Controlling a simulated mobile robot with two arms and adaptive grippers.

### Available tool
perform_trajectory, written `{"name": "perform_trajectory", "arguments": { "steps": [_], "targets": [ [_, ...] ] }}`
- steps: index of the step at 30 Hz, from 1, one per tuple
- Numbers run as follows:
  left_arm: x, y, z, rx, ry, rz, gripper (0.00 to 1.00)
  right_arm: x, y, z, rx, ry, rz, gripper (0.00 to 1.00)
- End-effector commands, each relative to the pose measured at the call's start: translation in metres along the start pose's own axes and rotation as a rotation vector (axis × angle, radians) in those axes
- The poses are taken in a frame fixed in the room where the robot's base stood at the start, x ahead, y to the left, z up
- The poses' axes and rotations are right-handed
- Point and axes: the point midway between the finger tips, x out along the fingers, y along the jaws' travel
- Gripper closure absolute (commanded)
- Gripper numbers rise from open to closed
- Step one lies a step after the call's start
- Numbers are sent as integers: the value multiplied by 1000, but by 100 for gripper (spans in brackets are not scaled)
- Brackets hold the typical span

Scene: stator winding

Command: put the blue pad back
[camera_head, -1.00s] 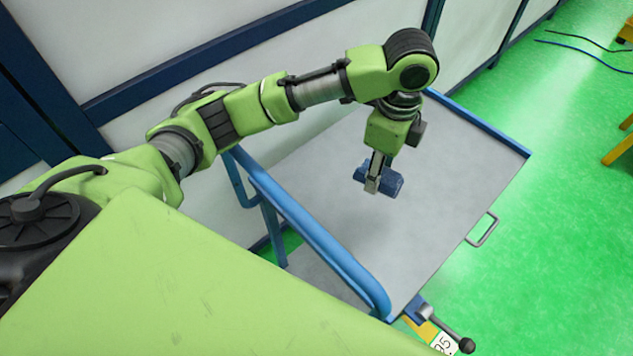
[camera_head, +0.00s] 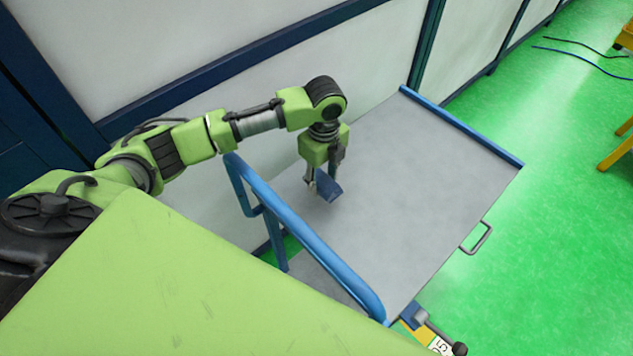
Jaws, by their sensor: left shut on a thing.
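The blue pad (camera_head: 328,187) is a small dark blue block. It is in my left gripper (camera_head: 322,180), which points down over the left part of the grey cart top (camera_head: 420,190). The gripper is shut on the pad, and its fingers partly hide it. The pad looks tilted. Whether it touches the cart top or hangs just above it, I cannot tell. My right gripper is not in view.
A blue handrail (camera_head: 300,235) runs along the cart's near left side. A raised blue edge (camera_head: 465,130) borders the far side. White wall panels (camera_head: 250,40) stand behind. Most of the cart top is bare. Green floor (camera_head: 560,230) is open at right.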

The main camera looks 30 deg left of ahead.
Motion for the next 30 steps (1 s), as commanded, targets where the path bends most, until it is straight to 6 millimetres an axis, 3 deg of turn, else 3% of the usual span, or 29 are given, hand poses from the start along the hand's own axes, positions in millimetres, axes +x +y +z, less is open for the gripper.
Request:
{"name": "perform_trajectory", "arguments": {
  "steps": [8,15,27,28,29,30],
  "targets": [
    [21,6,18,-2,-1,4,78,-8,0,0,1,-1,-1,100],
    [49,5,17,0,-1,0,78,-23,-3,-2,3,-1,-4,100],
    [56,5,16,0,-1,0,78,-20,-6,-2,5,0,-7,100],
    [55,5,16,0,-1,0,53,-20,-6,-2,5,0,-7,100],
    [55,5,16,0,-1,0,45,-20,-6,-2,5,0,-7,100],
    [55,5,16,0,-1,0,44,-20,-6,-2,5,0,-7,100]
  ]
}}
